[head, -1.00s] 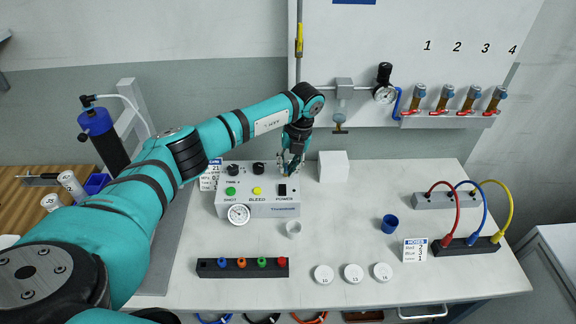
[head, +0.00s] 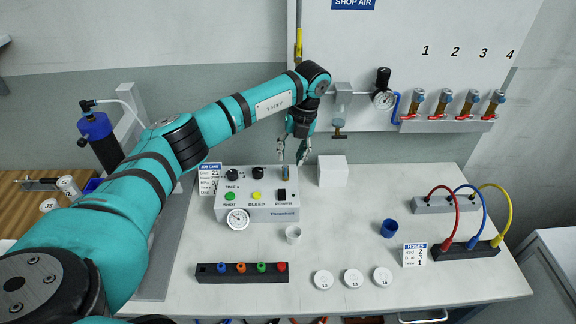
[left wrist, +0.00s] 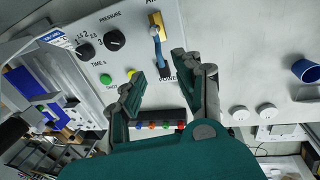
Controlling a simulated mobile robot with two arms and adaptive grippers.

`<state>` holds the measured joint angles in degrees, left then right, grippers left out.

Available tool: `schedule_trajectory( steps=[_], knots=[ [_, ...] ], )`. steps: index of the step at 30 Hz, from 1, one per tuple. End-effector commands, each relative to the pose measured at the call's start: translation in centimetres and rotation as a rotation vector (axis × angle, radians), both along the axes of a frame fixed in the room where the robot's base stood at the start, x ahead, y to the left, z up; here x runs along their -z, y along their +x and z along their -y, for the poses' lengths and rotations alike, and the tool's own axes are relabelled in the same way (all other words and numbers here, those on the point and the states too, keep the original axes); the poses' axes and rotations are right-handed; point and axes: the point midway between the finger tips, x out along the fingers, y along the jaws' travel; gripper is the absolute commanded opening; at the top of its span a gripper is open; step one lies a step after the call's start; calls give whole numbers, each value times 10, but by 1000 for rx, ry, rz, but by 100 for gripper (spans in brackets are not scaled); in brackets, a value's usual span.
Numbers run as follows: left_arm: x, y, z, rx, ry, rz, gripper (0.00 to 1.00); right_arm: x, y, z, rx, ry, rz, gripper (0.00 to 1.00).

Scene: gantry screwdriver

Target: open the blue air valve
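The blue air valve has a brass body and a blue lever (left wrist: 159,50). It sits on top of the grey control box (left wrist: 150,85), beside a partly cut-off label. In the left wrist view the lever runs roughly in line with the brass body. In the head view the valve is a small blue piece (head: 285,172) at the box's back right. My left gripper (head: 292,160) is open and empty just above the valve. Its two fingers also show in the left wrist view (left wrist: 158,75), apart, with the lever's end near the gap. My right gripper is not in view.
Two black knobs (left wrist: 115,39) stand beside the valve on the box. A white block (head: 333,171) is close on the right. A gauge (head: 383,98) and several small valves hang on the back panel. The table's middle is mostly clear.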

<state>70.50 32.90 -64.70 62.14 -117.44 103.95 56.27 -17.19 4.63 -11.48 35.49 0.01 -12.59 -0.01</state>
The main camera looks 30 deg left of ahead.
Motion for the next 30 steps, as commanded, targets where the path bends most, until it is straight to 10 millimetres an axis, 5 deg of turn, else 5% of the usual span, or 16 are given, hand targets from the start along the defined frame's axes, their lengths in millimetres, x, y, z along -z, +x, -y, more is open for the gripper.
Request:
schedule_trajectory(
  steps=[10, 30],
  knots=[
    [-52, 6, 8, -1, 1, 0, 34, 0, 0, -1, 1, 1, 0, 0],
    [-55, 6, 9, -1, 1, 0, 34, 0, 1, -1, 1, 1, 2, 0]
  ],
)
